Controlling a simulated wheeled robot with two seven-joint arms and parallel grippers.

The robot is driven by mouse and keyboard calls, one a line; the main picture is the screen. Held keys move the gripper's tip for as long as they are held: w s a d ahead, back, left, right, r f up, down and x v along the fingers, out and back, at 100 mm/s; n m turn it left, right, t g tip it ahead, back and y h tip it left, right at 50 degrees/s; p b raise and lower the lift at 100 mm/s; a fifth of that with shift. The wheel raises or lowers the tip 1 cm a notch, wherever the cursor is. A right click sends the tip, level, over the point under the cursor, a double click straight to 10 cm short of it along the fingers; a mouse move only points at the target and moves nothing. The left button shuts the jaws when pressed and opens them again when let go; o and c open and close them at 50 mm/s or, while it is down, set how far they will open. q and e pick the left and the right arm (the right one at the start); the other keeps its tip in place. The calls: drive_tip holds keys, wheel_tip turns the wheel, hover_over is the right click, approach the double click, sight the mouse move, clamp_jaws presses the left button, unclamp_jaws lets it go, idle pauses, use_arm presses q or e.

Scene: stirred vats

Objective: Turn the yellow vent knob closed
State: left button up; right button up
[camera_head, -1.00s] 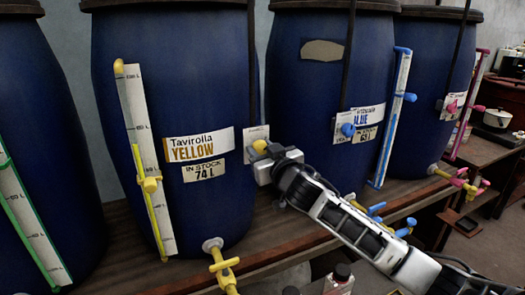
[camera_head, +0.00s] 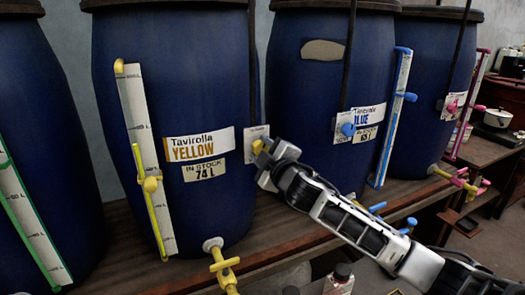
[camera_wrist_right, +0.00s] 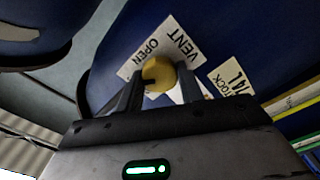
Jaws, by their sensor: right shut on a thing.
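The yellow vent knob (camera_head: 259,146) sits on a white plate (camera_head: 255,133) on the right side of the blue vat marked YELLOW (camera_head: 187,90). My right gripper (camera_head: 266,155) is at the knob and partly hides it. In the right wrist view the fingers (camera_wrist_right: 155,88) are shut on the round yellow knob (camera_wrist_right: 158,74), one on each side. The plate (camera_wrist_right: 165,42) shows the words VENT and OPEN. The rest of its lettering is hidden. My left gripper is not in view.
The vat's gauge (camera_head: 147,160) and yellow tap (camera_head: 222,268) are left of my arm.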

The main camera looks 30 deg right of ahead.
drive_tip(key=n, duration=0.5)
drive_tip(key=shift+f+n, duration=0.1)
drive_tip(key=shift+n, duration=0.6)
drive_tip(key=o, duration=1)
use_arm(q)
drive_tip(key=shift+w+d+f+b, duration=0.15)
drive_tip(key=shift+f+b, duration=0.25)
drive_tip(key=shift+b, duration=0.5)
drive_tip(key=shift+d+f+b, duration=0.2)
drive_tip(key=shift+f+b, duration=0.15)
drive_tip(key=shift+b, duration=0.55)
use_arm(e)
drive_tip(key=s, duration=1.6)
drive_tip(key=shift+a, duration=0.45)
